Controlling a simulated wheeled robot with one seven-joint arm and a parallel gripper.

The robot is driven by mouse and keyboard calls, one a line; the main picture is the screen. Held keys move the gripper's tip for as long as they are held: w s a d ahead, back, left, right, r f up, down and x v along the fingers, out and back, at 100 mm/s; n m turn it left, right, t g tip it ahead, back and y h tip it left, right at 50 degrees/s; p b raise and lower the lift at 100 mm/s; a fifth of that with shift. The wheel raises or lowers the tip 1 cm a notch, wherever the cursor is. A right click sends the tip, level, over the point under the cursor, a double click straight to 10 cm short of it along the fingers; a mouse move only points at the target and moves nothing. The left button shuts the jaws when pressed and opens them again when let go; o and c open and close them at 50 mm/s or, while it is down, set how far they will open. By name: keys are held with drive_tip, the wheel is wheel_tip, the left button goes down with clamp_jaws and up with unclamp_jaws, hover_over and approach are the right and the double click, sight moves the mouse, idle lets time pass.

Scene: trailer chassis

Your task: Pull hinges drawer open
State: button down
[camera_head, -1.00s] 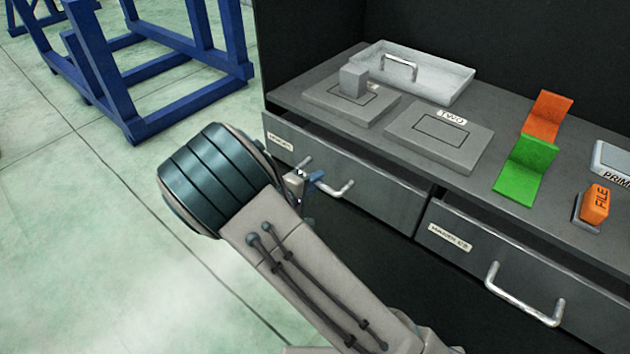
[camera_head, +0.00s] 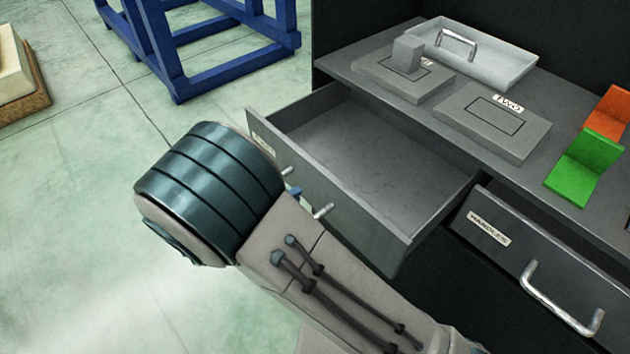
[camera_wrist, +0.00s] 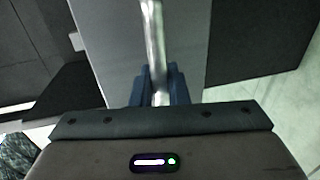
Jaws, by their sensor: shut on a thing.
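The hinges drawer (camera_head: 400,205) on the left stands pulled out from the bench, and its inside looks empty. Its label on the front is too small to read in the head view. Its metal bar handle (camera_head: 322,211) is partly hidden behind my arm; it also shows in the wrist view (camera_wrist: 153,40), running between blue fingertips. My gripper (camera_wrist: 160,86) is shut on that handle, in front of the drawer face. In the head view only a bit of a blue finger of my gripper (camera_head: 293,192) shows past my wrist.
The drawer to the right, labelled HANDLES (camera_head: 490,230), is shut. On the bench top are a grey tray (camera_head: 510,65), a plate marked TWO (camera_head: 525,140), a green bracket (camera_head: 583,160) and an orange bracket (camera_head: 610,112). A blue frame (camera_head: 160,50) stands on the floor behind.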

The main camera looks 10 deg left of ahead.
drive_tip(key=shift+f+v, duration=0.25)
drive_tip(key=shift+v, duration=0.85)
drive_tip(key=shift+f+v, duration=0.2)
drive_tip(key=shift+v, duration=0.85)
drive_tip(key=c, duration=1.5)
unclamp_jaws()
drive_tip(key=shift+o, duration=0.2)
drive_tip(key=p+v, duration=0.1)
drive_tip(key=v, duration=1.3)
drive_tip(key=shift+f, duration=0.15)
drive_tip(key=shift+d, duration=0.1)
